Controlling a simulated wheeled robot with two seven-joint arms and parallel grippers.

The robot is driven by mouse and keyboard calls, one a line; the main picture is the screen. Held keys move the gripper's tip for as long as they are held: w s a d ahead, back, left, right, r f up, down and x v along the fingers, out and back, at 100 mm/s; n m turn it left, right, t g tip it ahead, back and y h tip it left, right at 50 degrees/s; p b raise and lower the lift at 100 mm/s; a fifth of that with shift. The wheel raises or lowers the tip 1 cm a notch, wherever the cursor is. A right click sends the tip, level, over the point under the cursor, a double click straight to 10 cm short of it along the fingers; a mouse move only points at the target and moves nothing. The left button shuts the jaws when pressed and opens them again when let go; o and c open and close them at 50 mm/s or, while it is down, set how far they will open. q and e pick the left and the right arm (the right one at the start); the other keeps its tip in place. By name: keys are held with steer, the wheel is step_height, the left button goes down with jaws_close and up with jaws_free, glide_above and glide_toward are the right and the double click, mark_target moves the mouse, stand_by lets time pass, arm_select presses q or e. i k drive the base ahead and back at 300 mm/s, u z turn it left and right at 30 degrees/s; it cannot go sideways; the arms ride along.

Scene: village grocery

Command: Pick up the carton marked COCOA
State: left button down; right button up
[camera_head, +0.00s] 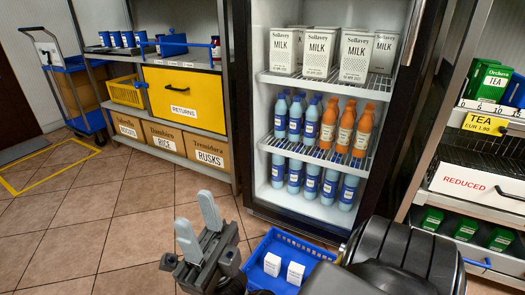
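No carton that I can read as COCOA shows in the head view. Two small white cartons, a left one (272,264) and a right one (295,273), stand in a blue basket at the bottom middle; their print is too small to read. My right arm's black links fill the bottom right and hide part of the basket.
The blue basket (308,247) sits before an open fridge with MILK cartons (319,52) and bottles (311,123). Left are a yellow RETURNS drawer (182,96) and boxes (206,150); right, a shelf with TEA (490,82) and a REDUCED drawer (480,187).

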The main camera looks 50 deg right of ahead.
mark_target(295, 274)
steer(key=i, duration=2.35)
steer(key=z, duration=2.9)
steer(key=i, duration=0.65)
steer(key=z, duration=0.75)
